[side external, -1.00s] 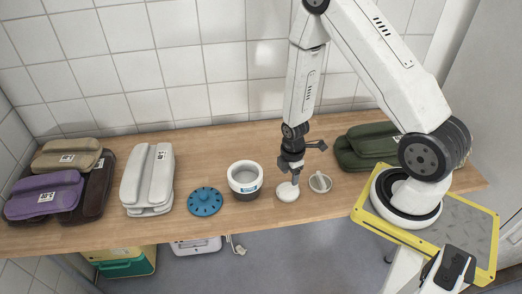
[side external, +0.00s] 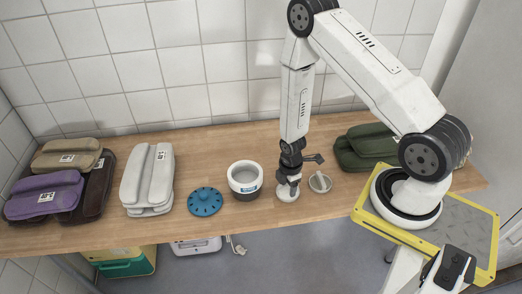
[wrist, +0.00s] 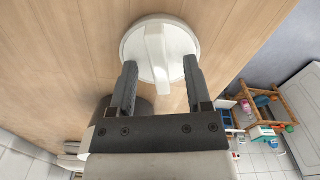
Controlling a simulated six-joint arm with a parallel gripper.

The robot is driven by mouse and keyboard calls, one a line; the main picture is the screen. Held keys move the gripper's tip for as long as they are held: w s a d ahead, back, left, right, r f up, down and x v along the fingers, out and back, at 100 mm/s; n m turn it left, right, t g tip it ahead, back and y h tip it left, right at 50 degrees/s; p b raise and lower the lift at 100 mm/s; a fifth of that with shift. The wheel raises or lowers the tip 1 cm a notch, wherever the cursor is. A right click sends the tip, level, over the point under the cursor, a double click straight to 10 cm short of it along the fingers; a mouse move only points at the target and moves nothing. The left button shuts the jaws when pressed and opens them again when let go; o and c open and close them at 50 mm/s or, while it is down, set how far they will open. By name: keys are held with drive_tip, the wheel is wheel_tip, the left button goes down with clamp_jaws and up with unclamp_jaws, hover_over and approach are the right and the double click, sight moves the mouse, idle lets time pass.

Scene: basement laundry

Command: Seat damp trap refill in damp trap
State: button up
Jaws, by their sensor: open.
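The damp trap refill appears to be the white round disc (side external: 288,196) with a raised bar, lying on the wooden table. In the wrist view the disc (wrist: 135,42) is at the top centre. My gripper (side external: 287,184) is just above it, fingers pointing down. In the wrist view my gripper (wrist: 159,66) is open, its fingers on either side of the bar's near end, with gaps between. The damp trap appears to be the open white pot (side external: 245,190) with a dark lower part, upright to the left of my gripper. Its inside looks empty.
A blue round lid (side external: 205,201) lies left of the pot. A small grey round item (side external: 320,182) lies close right of my gripper. Folded textiles stand at left, including a white stack (side external: 148,180), and a green stack (side external: 366,147) at right. The front middle of the table is clear.

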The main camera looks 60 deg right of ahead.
sight(288, 187)
idle(0.5)
clamp_jaws()
drive_tip(key=shift+r, duration=0.1)
wheel_tip(288, 187, up, 10)
idle(1.1)
idle(0.5)
